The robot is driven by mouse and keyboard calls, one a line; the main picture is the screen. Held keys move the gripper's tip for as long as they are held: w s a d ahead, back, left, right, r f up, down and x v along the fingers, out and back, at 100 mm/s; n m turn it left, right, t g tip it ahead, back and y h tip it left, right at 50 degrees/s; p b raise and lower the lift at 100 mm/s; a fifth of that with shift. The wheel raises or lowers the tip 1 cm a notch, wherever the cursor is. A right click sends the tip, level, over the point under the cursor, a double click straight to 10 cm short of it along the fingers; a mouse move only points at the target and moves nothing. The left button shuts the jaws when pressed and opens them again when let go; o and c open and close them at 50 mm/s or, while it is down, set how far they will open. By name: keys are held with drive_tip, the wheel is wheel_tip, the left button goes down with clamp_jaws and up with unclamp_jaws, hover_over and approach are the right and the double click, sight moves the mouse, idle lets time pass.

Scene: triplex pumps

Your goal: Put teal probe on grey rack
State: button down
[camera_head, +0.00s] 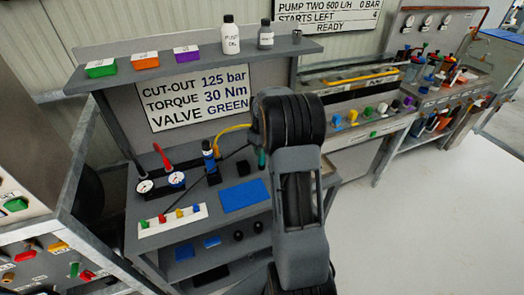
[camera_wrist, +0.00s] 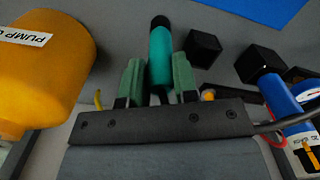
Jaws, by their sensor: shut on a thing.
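The teal probe (camera_wrist: 160,58), with a black end, is between the two green fingers of my gripper (camera_wrist: 158,80) in the wrist view. The fingers are shut on it. In the head view only a teal sliver of the probe (camera_head: 262,158) shows beside my arm, which hides most of the gripper. The probe is above or at the grey bench; I cannot tell whether it touches anything. I cannot make out the grey rack for certain in either view.
A large orange cylinder (camera_wrist: 42,70) is close on the left in the wrist view. Black blocks (camera_wrist: 203,47) and a blue cylinder (camera_wrist: 284,98) are on the right. A blue mat (camera_head: 244,195), gauges (camera_head: 177,179) and a white strip with coloured knobs (camera_head: 172,219) are on the bench.

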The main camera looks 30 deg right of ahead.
drive_tip(key=shift+f, duration=0.5)
drive_tip(key=c, duration=0.9)
unclamp_jaws()
wheel_tip(320, 180, up, 12)
drive_tip(key=shift+w+a+f, duration=0.1)
drive_tip(key=shift+f, duration=0.15)
drive_tip(key=s+a+r+m+t, duration=0.1)
drive_tip(key=s+a+r, duration=0.1)
drive_tip(key=s+a, duration=0.35)
drive_tip(key=s+a+r+t, duration=0.1)
drive_tip(key=s+a+r, duration=0.15)
drive_tip(key=a, duration=0.55)
drive_tip(key=shift+m+t, duration=0.8)
drive_tip(key=shift+t, duration=0.1)
drive_tip(key=s+a+f, duration=0.1)
drive_tip(key=s+a, duration=0.1)
drive_tip(key=s, duration=0.1)
drive_tip(key=s+a+f, duration=0.2)
drive_tip(key=s, duration=0.2)
drive_tip(key=s+a+f, duration=0.1)
drive_tip(key=s+a, duration=0.1)
drive_tip(key=s, duration=0.2)
drive_tip(key=shift+s+a+f, duration=0.2)
drive_tip(key=shift+a+f, duration=0.15)
drive_tip(key=shift+f, duration=0.05)
